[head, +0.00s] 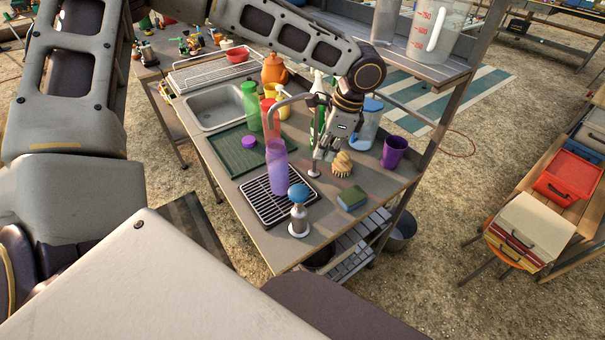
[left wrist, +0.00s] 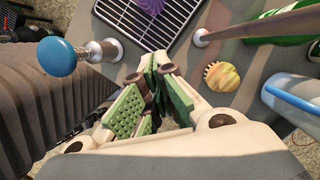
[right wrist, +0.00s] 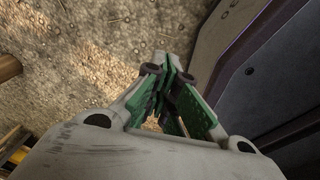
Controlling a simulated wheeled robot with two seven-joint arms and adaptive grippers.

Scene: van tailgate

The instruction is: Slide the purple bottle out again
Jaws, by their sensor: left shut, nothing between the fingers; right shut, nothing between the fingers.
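The purple bottle (head: 278,172) stands upright on the black drying rack (head: 256,208) in the head view, in front of an orange-red bottle (head: 270,116). Part of the purple bottle (left wrist: 152,5) shows at the top edge of the left wrist view, over the rack bars. My left gripper (head: 322,155) is to the right of the bottle, apart from it, near the faucet's foot. Its fingers (left wrist: 160,70) are shut and empty. My right gripper (right wrist: 165,75) is shut and empty over sandy ground, and I do not see it in the head view.
A blue-topped dispenser (head: 298,212) stands close in front of the bottle. The grey faucet (head: 290,98) rises behind it. A scrub brush (head: 342,164), green sponge (head: 352,198) and purple cup (head: 395,152) lie to the right. A green mat (head: 226,158) and purple lid (head: 249,141) are left.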

